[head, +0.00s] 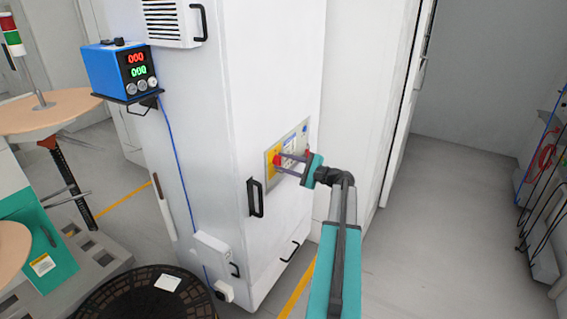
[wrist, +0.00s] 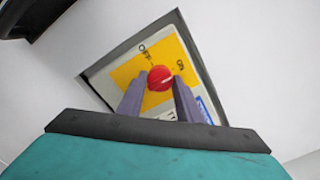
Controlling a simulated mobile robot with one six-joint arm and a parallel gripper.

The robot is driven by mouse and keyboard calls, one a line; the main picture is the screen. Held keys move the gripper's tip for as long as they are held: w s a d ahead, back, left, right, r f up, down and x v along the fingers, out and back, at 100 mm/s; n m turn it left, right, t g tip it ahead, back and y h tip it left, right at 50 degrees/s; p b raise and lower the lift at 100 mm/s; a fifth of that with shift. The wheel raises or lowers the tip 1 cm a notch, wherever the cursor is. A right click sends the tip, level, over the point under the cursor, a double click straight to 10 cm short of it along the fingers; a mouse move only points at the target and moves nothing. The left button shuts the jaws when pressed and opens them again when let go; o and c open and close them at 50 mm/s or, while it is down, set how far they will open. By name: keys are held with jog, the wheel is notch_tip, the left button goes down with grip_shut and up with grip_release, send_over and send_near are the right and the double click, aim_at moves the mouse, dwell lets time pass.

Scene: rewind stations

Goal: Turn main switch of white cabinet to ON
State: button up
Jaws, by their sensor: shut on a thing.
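The white cabinet (head: 222,130) stands in the middle of the head view, with a control panel (head: 298,140) set in its side. The main switch is a red round knob (wrist: 160,78) on a yellow plate (wrist: 131,72) marked OFF and ON. It also shows small and red in the head view (head: 277,160). My gripper (head: 279,163) reaches the panel from the right. In the wrist view its two grey fingers (wrist: 159,84) are shut on the knob, one on each side. A pale line crosses the knob; I cannot tell clearly which label it points to.
A blue box with digital displays (head: 120,68) sits on a bracket at the cabinet's left. A black handle (head: 256,198) sticks out just below the panel. A black round thing (head: 145,295) stands on the floor at the front left.

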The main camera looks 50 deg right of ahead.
dwell(0.3)
jog(key=o, duration=1)
jog(key=shift+o, duration=0.2)
jog(key=shift+s, duration=0.2)
jog(key=b+v, duration=0.2)
jog(key=v, duration=1.1)
jog(key=shift+s, duration=0.3)
jog(key=shift+d+f, duration=0.1)
